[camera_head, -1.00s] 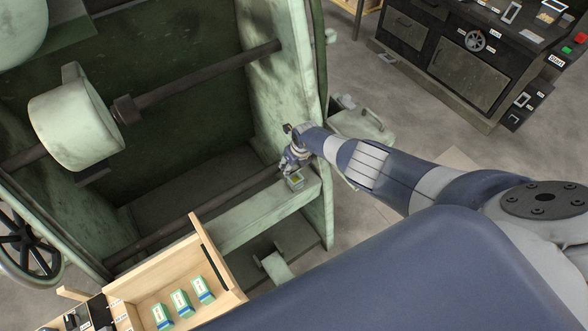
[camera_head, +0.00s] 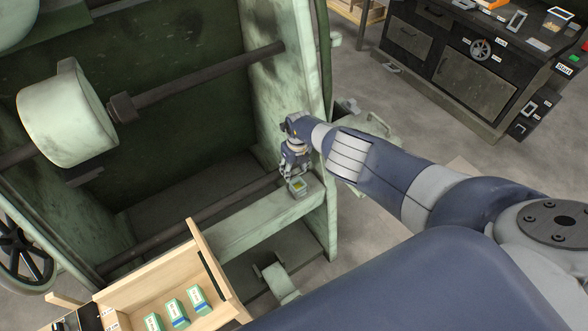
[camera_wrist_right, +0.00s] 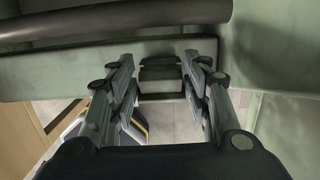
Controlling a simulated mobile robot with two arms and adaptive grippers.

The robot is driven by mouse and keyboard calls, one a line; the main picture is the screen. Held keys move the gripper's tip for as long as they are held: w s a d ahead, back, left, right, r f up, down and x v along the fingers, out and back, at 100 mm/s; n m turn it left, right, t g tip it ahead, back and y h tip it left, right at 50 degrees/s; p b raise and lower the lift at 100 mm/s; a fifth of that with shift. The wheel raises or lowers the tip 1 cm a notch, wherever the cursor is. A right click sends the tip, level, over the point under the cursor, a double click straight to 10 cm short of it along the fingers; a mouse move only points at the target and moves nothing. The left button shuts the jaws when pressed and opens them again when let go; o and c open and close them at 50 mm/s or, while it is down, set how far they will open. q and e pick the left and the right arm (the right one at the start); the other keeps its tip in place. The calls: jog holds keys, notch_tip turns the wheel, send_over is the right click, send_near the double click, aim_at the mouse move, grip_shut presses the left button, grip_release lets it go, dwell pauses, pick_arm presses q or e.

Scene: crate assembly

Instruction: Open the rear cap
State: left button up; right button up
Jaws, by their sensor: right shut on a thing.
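My left gripper is not in view.
A dark rod (camera_head: 200,212) runs just behind the ledge (camera_head: 250,222). The machine's side wall (camera_head: 285,90) rises close to my right gripper. A wooden tray (camera_head: 215,262) with green-and-white boxes (camera_head: 197,299) stands at the lower left. A dark workbench (camera_head: 470,80) is at the upper right.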

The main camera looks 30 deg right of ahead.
jog(key=shift+s, duration=0.1)
dwell(0.3)
jog(key=o, duration=0.9)
jog(key=shift+f, duration=0.1)
jog(key=shift+w+r, duration=0.2)
jog(key=shift+w+d+r, duration=0.15)
jog(key=shift+r, duration=0.35)
jog(key=shift+s+r, duration=0.4)
jog(key=shift+r, duration=0.35)
jog(key=shift+s+r, duration=0.15)
jog(key=shift+r, duration=1)
jog(key=shift+s+r, duration=0.15)
jog(key=shift+r, duration=1)
jog(key=shift+a, duration=0.2)
